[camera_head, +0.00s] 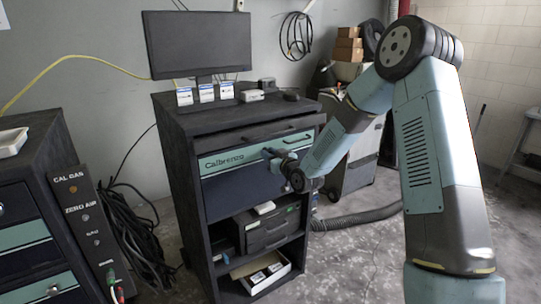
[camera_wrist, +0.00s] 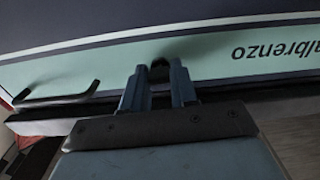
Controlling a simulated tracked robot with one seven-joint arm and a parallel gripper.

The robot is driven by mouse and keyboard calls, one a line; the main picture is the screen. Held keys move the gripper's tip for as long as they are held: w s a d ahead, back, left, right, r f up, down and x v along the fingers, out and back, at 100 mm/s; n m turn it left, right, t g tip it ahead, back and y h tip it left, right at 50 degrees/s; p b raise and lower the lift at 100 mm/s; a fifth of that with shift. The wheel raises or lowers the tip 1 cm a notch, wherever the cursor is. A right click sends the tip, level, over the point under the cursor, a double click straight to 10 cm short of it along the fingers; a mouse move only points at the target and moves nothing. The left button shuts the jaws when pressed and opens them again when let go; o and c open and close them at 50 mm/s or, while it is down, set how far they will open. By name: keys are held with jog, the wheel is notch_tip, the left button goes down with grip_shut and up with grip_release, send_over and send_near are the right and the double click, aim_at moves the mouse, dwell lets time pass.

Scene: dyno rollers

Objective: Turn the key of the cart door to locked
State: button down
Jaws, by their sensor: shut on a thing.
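The dark cart (camera_head: 180,165) stands in the middle of the head view, with a pale green Calbrenzo strip (camera_head: 222,163) across its front. My gripper (camera_head: 272,154) is at the right part of this strip. In the wrist view my gripper (camera_wrist: 159,80) points at the same strip (camera_wrist: 215,65), which appears upside down. Its two fingers are shut on a small dark piece (camera_wrist: 159,67) at the strip, which looks like the key. The fingers hide most of it, so its turn angle cannot be told. In the head view my gripper and arm cover the key.
A dark bar handle (camera_wrist: 60,99) lies left of my fingers in the wrist view. A monitor (camera_head: 197,43) stands on the cart, and a drawer unit (camera_head: 30,215) is at the left. A grey hose (camera_head: 357,217) lies on the floor at the right.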

jog(key=shift+d+n, duration=0.1)
jog(key=shift+n, duration=8.5)
jog(key=shift+f, duration=0.1)
jog(key=c, duration=0.9)
grip_release()
jog(key=v, duration=1.3)
jog(key=shift+s+d, duration=0.2)
jog(key=shift+s, duration=0.1)
